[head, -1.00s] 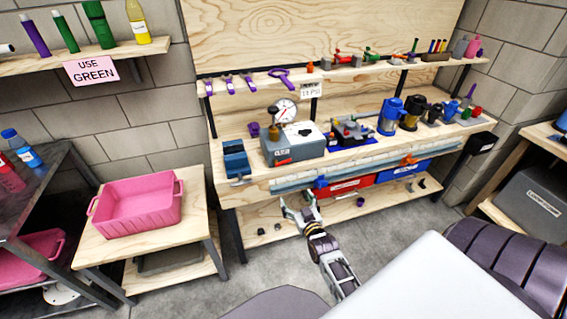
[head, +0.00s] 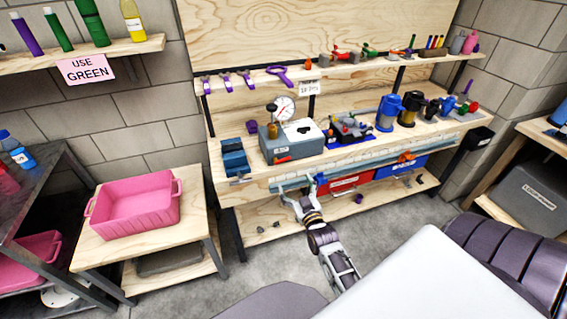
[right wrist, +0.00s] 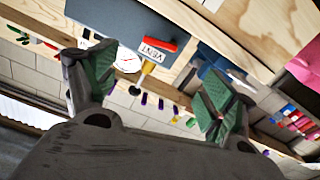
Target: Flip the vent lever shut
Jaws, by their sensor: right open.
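The grey box (head: 292,142) with a round dial gauge (head: 283,110) stands on the workbench. A small red lever (head: 283,159) is on its front, low down. In the right wrist view the red lever (right wrist: 159,45) lies beside a white VENT label (right wrist: 152,53) on the grey box face (right wrist: 120,18). My right gripper (head: 301,190) is open and empty, in front of the bench edge and below the box. Its spread fingers also show in the right wrist view (right wrist: 150,92), with the lever beyond them, apart from both. My left gripper is out of view.
A blue block (head: 234,158) sits left of the box, and a dark tool assembly (head: 352,129) sits right of it. Red (head: 345,183) and blue (head: 400,168) bins are below the bench top. A pink tub (head: 133,205) stands on a side table at left.

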